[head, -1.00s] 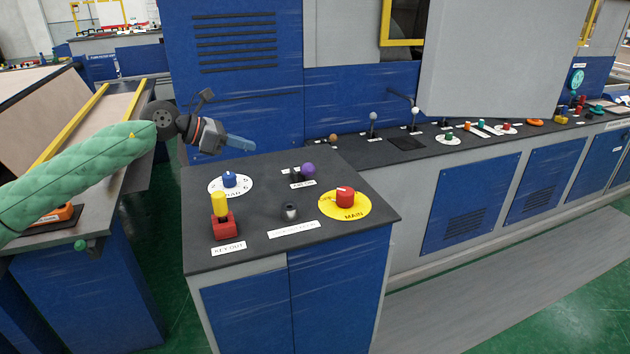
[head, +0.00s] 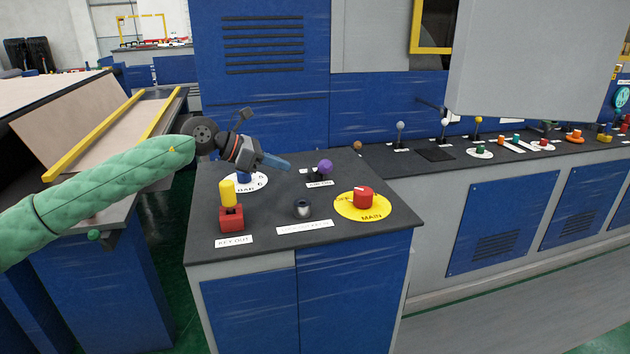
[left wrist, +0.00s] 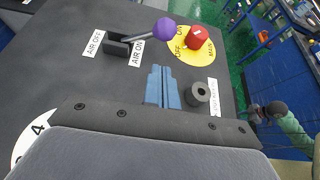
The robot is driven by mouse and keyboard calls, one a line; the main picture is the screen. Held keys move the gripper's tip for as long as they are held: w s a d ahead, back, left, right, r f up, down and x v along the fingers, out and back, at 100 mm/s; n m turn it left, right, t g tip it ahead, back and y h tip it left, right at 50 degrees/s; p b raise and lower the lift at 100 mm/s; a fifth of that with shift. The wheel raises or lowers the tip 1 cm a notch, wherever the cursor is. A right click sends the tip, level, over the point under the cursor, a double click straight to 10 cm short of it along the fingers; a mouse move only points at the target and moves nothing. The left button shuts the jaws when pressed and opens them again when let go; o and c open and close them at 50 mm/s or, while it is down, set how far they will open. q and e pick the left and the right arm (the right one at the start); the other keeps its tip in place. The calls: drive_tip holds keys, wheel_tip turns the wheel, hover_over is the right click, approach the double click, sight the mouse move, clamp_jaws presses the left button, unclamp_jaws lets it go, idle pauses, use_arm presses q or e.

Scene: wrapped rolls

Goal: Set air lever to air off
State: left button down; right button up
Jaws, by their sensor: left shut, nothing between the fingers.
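The air lever (head: 325,167) has a purple knob and stands at the back of the dark console top. In the left wrist view the lever (left wrist: 165,28) leans over to the side of the AIR ON label (left wrist: 136,52), away from the AIR OFF label (left wrist: 93,43). My left gripper (head: 282,163) is shut and empty, above the console just left of the lever. Its blue fingers (left wrist: 163,88) show below the lever, apart from the knob. A green-sleeved arm with a dark end, likely my right (left wrist: 262,108), shows at the right of the wrist view; its fingers are unclear.
A longer counter (head: 450,158) with more levers runs off right.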

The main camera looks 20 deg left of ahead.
sight(322, 170)
drive_tip(key=shift+r, duration=0.1)
